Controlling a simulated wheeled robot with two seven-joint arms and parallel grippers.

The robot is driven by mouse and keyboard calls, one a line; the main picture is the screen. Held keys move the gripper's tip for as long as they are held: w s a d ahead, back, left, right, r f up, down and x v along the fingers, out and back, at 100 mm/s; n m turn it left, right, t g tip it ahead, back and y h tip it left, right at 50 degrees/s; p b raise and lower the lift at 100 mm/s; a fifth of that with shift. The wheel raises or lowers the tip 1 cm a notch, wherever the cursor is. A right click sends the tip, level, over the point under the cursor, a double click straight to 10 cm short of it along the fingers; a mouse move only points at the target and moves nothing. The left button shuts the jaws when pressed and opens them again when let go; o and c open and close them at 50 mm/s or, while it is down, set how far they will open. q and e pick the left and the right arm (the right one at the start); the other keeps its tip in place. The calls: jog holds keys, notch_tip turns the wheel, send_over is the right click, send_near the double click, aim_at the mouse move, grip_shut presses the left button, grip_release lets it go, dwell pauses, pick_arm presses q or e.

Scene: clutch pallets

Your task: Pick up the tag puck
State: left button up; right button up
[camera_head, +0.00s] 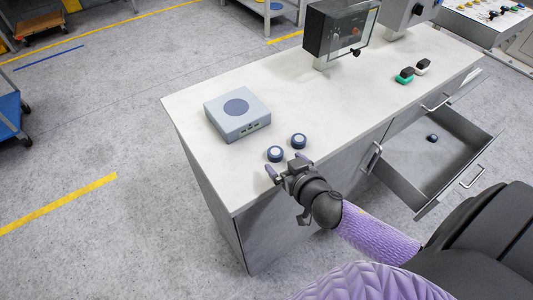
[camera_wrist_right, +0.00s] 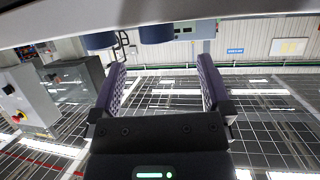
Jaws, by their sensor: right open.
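Two round dark-blue pucks with pale tops lie on the light countertop: a nearer one (camera_head: 275,154) and another (camera_head: 299,140) to its right. Both also show at the top of the wrist view, the left one (camera_wrist_right: 100,41) and the right one (camera_wrist_right: 157,34). A third dark puck (camera_head: 431,137) lies in the open drawer. I cannot tell which is the tag puck. My right gripper (camera_head: 287,166) is open and empty at the counter's front edge, just short of the two pucks, fingers toward them. In the wrist view its fingers (camera_wrist_right: 161,68) stand apart. My left gripper is not in view.
A grey-blue box (camera_head: 237,133) with a round disc on top stands behind the pucks. A screen unit (camera_head: 340,30) and small green and black items (camera_head: 405,76) stand farther back. The open drawer (camera_head: 400,184) juts out right of my arm. The middle countertop is clear.

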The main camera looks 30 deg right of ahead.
aim_at(276, 152)
jog(key=b+x, duration=0.1)
jog(key=x, duration=0.5)
jog(key=shift+w+d+f, duration=0.15)
jog(key=shift+w+d, duration=0.05)
jog(key=shift+w, duration=0.05)
jog(key=c, duration=1.3)
